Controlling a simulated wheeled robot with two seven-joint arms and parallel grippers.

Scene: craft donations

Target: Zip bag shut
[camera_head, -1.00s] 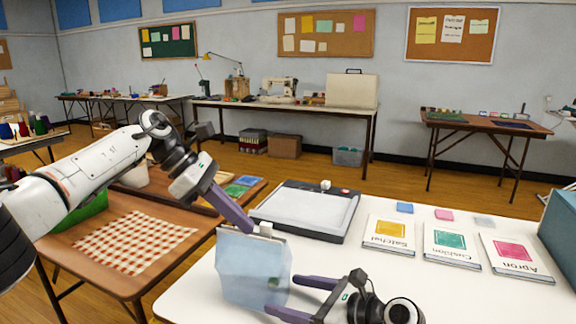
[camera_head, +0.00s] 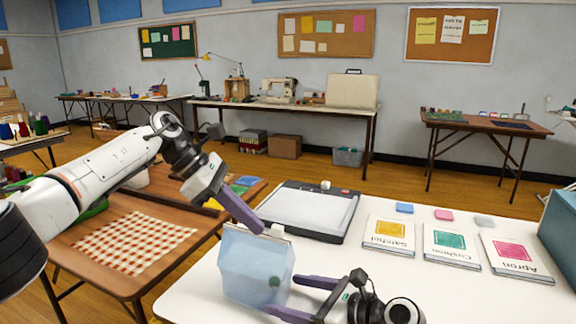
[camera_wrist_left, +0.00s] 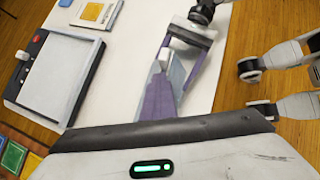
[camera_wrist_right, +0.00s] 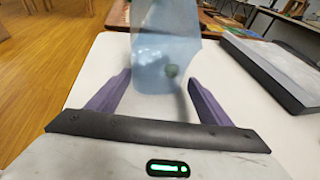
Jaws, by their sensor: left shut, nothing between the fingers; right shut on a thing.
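A translucent pale blue zip bag (camera_head: 250,268) stands upright at the near left of the white table, with a dark green round thing (camera_head: 274,281) showing through it. A small white piece, looking like the slider (camera_head: 274,231), sits at its top edge; it also shows in the left wrist view (camera_wrist_left: 162,58). My left gripper (camera_head: 257,227) is shut and empty, its tips at the bag's top edge beside the white piece; touching cannot be told.
A grey-framed light pad (camera_head: 308,213) lies behind the bag. Three booklets, Satchel (camera_head: 389,235), Cushion (camera_head: 449,246) and Apron (camera_head: 514,259), lie to the right. A teal box (camera_head: 560,233) stands at the right edge. A checked cloth (camera_head: 133,243) lies on the brown table at left.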

